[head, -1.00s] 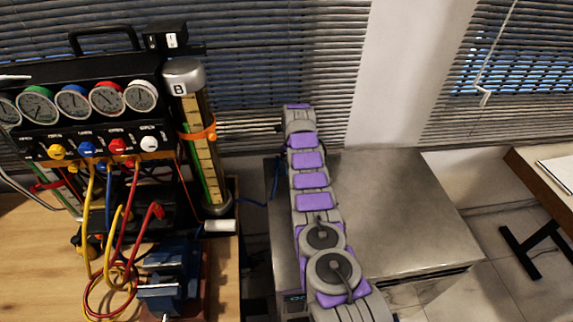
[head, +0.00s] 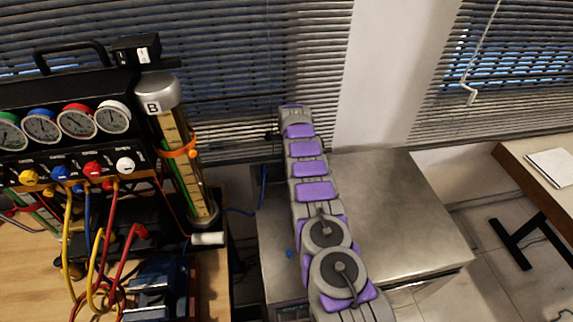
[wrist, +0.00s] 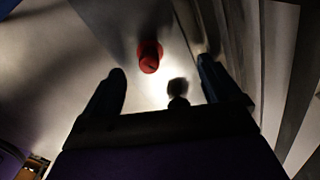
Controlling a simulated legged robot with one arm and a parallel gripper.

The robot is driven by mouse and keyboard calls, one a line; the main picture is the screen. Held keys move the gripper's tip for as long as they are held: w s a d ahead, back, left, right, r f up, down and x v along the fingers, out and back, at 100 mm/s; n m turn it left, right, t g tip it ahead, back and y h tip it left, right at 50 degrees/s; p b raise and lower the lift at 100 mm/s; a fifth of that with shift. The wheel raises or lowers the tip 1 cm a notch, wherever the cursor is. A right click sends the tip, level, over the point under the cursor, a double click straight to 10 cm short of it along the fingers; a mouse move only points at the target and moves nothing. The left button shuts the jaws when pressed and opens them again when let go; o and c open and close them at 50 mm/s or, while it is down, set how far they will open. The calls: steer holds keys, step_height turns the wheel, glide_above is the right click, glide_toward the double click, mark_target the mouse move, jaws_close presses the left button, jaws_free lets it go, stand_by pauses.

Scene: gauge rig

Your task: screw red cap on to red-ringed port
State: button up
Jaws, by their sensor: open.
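The red cap (wrist: 149,56) stands on a pale surface in the wrist view, just beyond and between my gripper's fingertips, not held. My gripper (wrist: 161,72) is open, with a dark finger on each side. In the head view my arm stretches over the metal cabinet; I cannot make out the fingers or the red cap there. The gauge panel (head: 60,165) at left carries a red-rimmed gauge (head: 77,122) and a red knob (head: 92,169). Which fitting is the red-ringed port is too small to tell.
A small dark knob-like object (wrist: 178,100) sits low between the fingers. A small blue object (head: 289,254) lies on the metal cabinet (head: 400,220), left of my arm. Hoses (head: 105,255), a blue vise (head: 155,285) and a tube column (head: 180,150) crowd the wooden bench.

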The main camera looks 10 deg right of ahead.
steer(key=n, duration=0.2)
steer(key=shift+s+a+n, duration=0.1)
steer(key=shift+a+n, duration=0.05)
steer(key=shift+n, duration=0.15)
steer(key=shift+s+a+f+n, duration=0.15)
steer(key=shift+a+n, duration=0.35)
steer(key=shift+n, duration=0.3)
steer(key=shift+a+n, duration=0.35)
steer(key=shift+n, duration=0.85)
steer(key=shift+s+n, duration=0.1)
steer(key=shift+n, duration=0.7)
steer(key=shift+d+n, duration=0.3)
steer(key=shift+n, duration=0.1)
steer(key=shift+d+n, duration=0.1)
steer(key=shift+n, duration=0.5)
steer(key=shift+n+p, duration=0.3)
steer(key=shift+n, duration=0.8)
steer(key=shift+a+n, duration=0.35)
steer(key=shift+n, duration=0.15)
steer(key=shift+d, duration=0.15)
steer(key=c, duration=0.6)
jaws_close()
steer(key=shift+a+m, duration=0.2)
steer(key=shift+m, duration=0.4)
steer(key=shift+d, duration=0.15)
steer(key=shift+f+m, duration=0.1)
steer(key=shift+m, duration=0.8)
